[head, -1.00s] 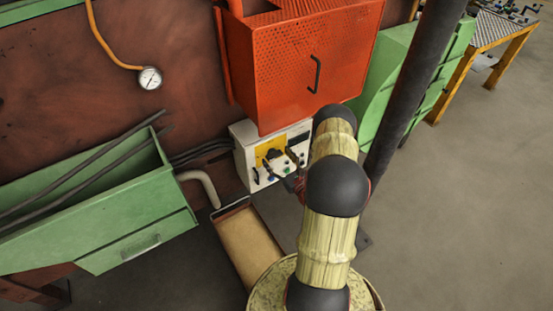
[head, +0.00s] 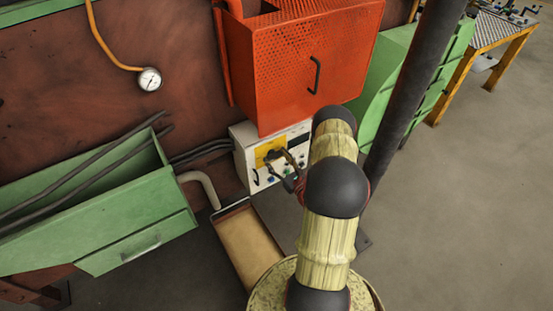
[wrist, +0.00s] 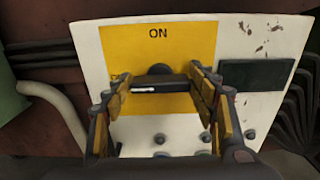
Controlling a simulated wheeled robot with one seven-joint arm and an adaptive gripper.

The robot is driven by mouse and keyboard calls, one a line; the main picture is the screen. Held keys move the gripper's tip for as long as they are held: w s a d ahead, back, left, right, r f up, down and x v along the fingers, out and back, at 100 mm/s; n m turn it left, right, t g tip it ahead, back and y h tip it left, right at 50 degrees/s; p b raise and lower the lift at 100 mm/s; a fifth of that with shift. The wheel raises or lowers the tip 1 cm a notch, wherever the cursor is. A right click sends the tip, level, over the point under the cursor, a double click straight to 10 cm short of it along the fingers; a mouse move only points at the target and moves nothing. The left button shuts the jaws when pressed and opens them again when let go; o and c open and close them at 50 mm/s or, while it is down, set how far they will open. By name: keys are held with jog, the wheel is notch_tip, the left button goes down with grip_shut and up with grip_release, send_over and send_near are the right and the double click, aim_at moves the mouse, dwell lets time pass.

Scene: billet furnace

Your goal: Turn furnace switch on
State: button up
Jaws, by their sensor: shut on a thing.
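The furnace switch (wrist: 158,87) is a black bar handle on a black round hub, in front of a yellow plate (wrist: 185,45) marked ON. The handle lies level in the wrist view, below the ON word. My gripper (wrist: 160,82) has one finger at each end of the handle and is shut on it. In the head view, my gripper (head: 287,163) reaches the front of the white control box (head: 243,158), and its fingers partly hide the yellow plate and the switch.
An orange perforated cabinet (head: 290,75) hangs just above the control box. Green bins stand left (head: 140,235) and right (head: 385,85). A dark post (head: 410,90) rises right of my arm. Small studs (wrist: 160,138) and a dark display (wrist: 255,75) are on the box.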

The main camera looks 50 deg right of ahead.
jog(key=shift+m, duration=0.3)
jog(key=shift+c, duration=0.4)
jog(key=m+p, duration=0.1)
jog(key=m, duration=0.1)
jog(key=shift+d+m, duration=0.1)
jog(key=shift+m, duration=0.3)
jog(key=m+p, duration=0.1)
jog(key=m, duration=0.4)
jog(key=shift+s+d, duration=0.1)
jog(key=m+p, duration=0.1)
jog(key=m, duration=0.3)
jog(key=shift+f+m, duration=0.15)
jog(key=shift+m, duration=0.25)
jog(key=shift+d+f+m+p, duration=0.15)
jog(key=shift+m+p, duration=0.45)
jog(key=shift+m, duration=1.7)
jog(key=o, duration=1.1)
jog(key=shift+c, duration=0.2)
jog(key=shift+o, duration=0.5)
